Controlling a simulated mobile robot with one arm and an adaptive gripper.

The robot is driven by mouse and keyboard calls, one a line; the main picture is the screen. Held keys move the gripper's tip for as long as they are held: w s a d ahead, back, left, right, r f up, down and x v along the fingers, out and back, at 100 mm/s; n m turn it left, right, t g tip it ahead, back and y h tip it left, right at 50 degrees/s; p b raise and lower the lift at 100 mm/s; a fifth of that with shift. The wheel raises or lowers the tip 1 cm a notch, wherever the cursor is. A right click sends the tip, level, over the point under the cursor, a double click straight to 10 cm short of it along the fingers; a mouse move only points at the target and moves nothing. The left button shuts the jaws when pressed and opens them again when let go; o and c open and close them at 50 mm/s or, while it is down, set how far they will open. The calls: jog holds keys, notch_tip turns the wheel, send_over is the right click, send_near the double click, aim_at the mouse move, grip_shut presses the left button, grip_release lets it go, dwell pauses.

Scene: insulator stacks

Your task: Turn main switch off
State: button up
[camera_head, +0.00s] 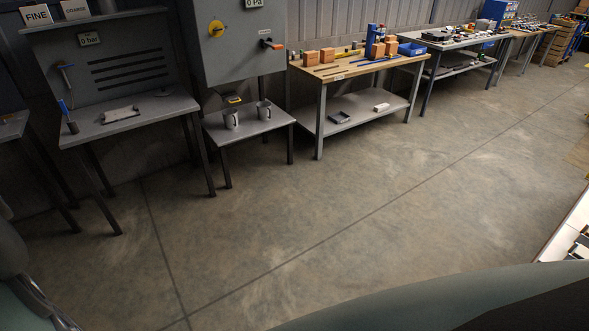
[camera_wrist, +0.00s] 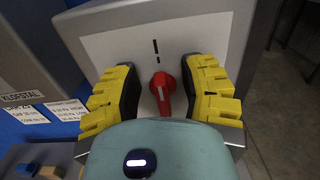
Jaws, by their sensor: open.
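The main switch (camera_wrist: 160,90) is a red rotary knob on a white plate (camera_wrist: 118,47) on a grey box in the wrist view. A white line on the knob runs nearly upright, roughly towards the black marks (camera_wrist: 155,50) above it. My gripper (camera_wrist: 160,76) is open, with one yellow, black-padded finger on each side of the knob. Gaps show between the pads and the knob. The knob's lower end is close to the teal gripper body, which hides the plate below. I cannot make out this switch or my gripper's fingers in the head view.
Printed labels (camera_wrist: 45,108) on blue are left of the box in the wrist view. In the head view, a grey cabinet (camera_head: 235,65) with a yellow knob stands at the wall. A wooden-topped workbench (camera_head: 345,68) is to its right. The concrete floor (camera_head: 300,200) is clear.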

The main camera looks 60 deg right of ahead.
grip_shut()
dwell(0.3)
